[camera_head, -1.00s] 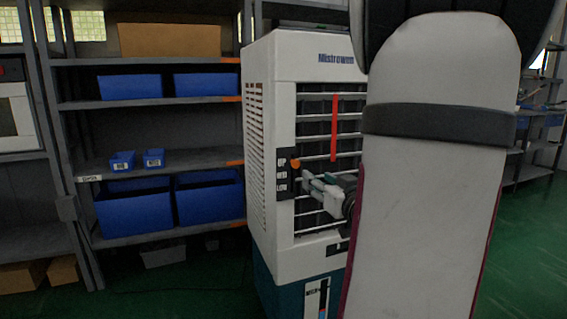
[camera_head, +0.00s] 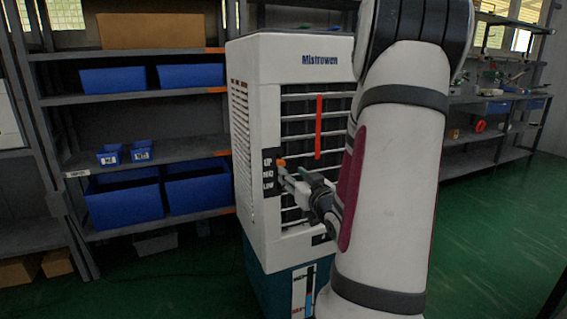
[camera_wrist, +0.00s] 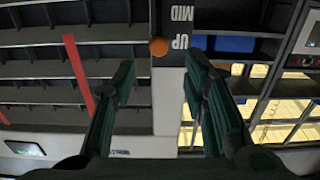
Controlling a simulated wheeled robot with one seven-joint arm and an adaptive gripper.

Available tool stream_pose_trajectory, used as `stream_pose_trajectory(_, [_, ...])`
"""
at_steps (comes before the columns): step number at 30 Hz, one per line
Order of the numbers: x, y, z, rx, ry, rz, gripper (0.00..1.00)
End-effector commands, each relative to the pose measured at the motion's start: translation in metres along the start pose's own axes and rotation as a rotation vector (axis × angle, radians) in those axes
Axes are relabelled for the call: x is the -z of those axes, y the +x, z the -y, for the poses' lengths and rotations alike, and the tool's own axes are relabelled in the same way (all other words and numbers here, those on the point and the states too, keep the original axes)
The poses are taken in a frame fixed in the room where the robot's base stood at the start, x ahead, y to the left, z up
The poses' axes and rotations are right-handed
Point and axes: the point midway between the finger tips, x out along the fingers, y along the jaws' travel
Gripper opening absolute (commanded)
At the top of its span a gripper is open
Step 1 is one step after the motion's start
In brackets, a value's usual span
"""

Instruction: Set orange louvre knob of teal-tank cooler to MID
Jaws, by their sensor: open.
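The cooler (camera_head: 248,150) is a white cabinet with a teal tank (camera_head: 262,290) at its base. Its orange louvre knob (camera_head: 281,162) stands beside UP on the black label plate (camera_head: 268,174), which reads UP, MID, LOW from top to bottom. In the wrist view the orange knob (camera_wrist: 158,47) lies level with UP, in the gap between my fingers. My gripper (camera_head: 288,178) is open, its fingertips just below and in front of the knob in the head view. The fingers also show in the wrist view (camera_wrist: 158,80), apart and empty. Touch with the knob cannot be told.
A red strip (camera_head: 319,127) hangs on the dark louvred grille. A grey shelf (camera_head: 130,98) with blue bins (camera_head: 125,203) stands at left behind the cooler. Green floor (camera_head: 490,240) is open at right. My arm covers the cooler's right side.

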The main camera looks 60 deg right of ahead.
Motion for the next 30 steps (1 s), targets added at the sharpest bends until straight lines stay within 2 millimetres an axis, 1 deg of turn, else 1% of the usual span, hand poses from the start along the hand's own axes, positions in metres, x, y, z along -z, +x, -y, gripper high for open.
stream_pose_trajectory(1, [-0.001, 0.011, -0.001, -0.001, -0.001, -0.002, 0.40])
stream_pose_trajectory(6, [-0.001, 0.043, -0.001, -0.001, -0.001, -0.002, 0.40])
stream_pose_trajectory(9, [-0.001, 0.058, -0.001, -0.001, 0.000, -0.001, 0.40])
stream_pose_trajectory(12, [-0.001, 0.068, -0.001, -0.001, 0.000, 0.000, 0.40])
stream_pose_trajectory(17, [0.000, 0.077, -0.001, -0.002, 0.000, -0.001, 0.40])
stream_pose_trajectory(25, [0.000, 0.078, -0.001, -0.003, 0.000, 0.000, 0.40])
stream_pose_trajectory(26, [0.000, 0.078, -0.001, -0.003, 0.000, 0.000, 0.38])
stream_pose_trajectory(27, [0.000, 0.078, -0.001, -0.003, 0.000, 0.000, 0.29])
stream_pose_trajectory(29, [0.000, 0.078, -0.001, -0.003, 0.000, 0.000, 0.15])
stream_pose_trajectory(30, [0.000, 0.078, -0.001, -0.002, 0.000, 0.000, 0.06])
